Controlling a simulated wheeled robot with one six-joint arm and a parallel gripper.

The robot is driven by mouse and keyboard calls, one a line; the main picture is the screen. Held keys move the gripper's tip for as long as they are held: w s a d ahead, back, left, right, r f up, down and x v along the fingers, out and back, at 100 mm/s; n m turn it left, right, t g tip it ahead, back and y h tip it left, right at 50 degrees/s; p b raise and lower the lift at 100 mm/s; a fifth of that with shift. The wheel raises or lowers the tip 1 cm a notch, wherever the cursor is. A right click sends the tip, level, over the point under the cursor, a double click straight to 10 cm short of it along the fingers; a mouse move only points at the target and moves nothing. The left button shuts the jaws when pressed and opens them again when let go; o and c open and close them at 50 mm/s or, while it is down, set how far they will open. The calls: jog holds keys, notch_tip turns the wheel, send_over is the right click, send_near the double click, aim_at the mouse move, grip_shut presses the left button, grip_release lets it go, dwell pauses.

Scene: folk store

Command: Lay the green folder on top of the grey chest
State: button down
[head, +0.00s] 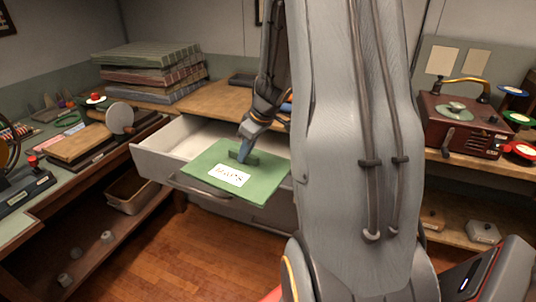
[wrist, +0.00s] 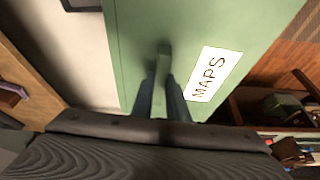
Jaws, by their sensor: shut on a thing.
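The green folder (head: 210,165) carries a white label reading MAPS and a small raised green grip. My gripper (head: 244,156) is shut on that grip, and the folder hangs roughly level below it. The folder covers part of an open pale drawer (head: 150,160) and reaches past its front edge. I cannot tell how far above the drawer it is. In the wrist view the folder (wrist: 135,25) fills the middle, with my two fingers (wrist: 163,85) on its grip. The drawer belongs to a grey unit under a wooden top; I cannot tell whether this is the grey chest.
Large flat books (head: 150,75) are stacked on the wooden top (head: 212,100) behind the drawer. A cluttered bench (head: 60,190) runs along the left. My arm hides much of the middle. Wooden floor (head: 185,250) lies open in front.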

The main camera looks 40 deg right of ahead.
jog(key=a+f+m+h, duration=0.1)
jog(key=a+f+m, duration=0.1)
jog(key=a, duration=0.7)
jog(key=a+f+m, duration=0.2)
jog(key=a, duration=0.8)
jog(key=shift+s+a+m+h, duration=0.2)
jog(key=shift+s+m+h, duration=0.1)
jog(key=shift+s+h, duration=0.1)
